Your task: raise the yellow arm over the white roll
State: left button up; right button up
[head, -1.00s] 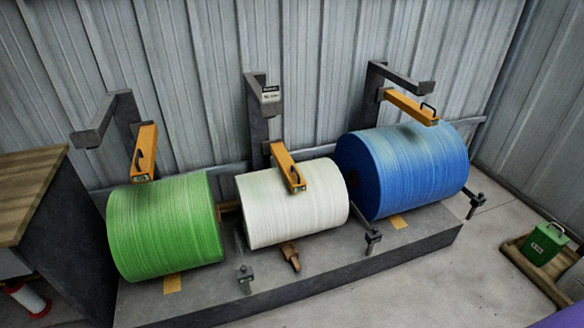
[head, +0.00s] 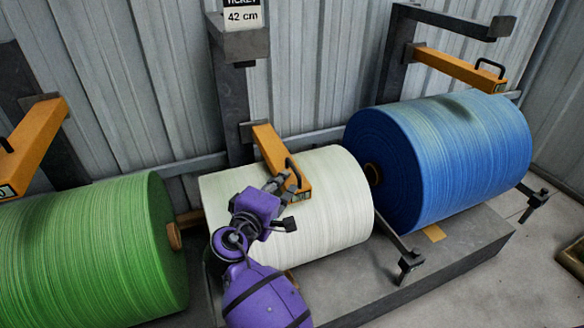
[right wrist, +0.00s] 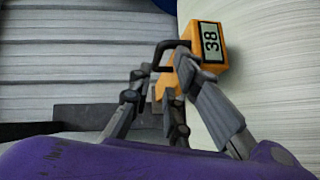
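The yellow arm (head: 275,150) over the white roll (head: 330,215) is lowered, its end resting on or just above the roll's top. It has a black handle (head: 292,170) and an end display, which reads 38 in the right wrist view (right wrist: 209,41). My right gripper (head: 283,203) is at the near end of this arm, just below the handle in the head view. In the right wrist view its fingers (right wrist: 160,82) are apart, with the handle (right wrist: 168,50) close to their tips. Contact with the handle is unclear. My left gripper is out of view.
A green roll (head: 90,255) with its own yellow arm (head: 30,145) is at left. A blue roll (head: 450,155) with a raised yellow arm (head: 455,67) is at right. A ticket reading 42 cm (head: 243,15) sits on the grey post. A grey bracket (head: 410,262) stands near the white roll.

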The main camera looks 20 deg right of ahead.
aim_at(293, 166)
jog(key=x, duration=0.3)
jog(key=shift+r+b, duration=0.25)
jog(key=shift+b, duration=0.1)
jog(key=x, duration=0.3)
jog(key=shift+w+d+f+b, duration=0.15)
jog(key=shift+w+d+b, duration=0.05)
jog(key=shift+b, duration=0.2)
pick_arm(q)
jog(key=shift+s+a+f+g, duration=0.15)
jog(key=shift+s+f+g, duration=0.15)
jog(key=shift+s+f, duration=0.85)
pick_arm(e)
jog(key=shift+w+d, duration=0.35)
jog(key=shift+d, duration=0.05)
grip_shut()
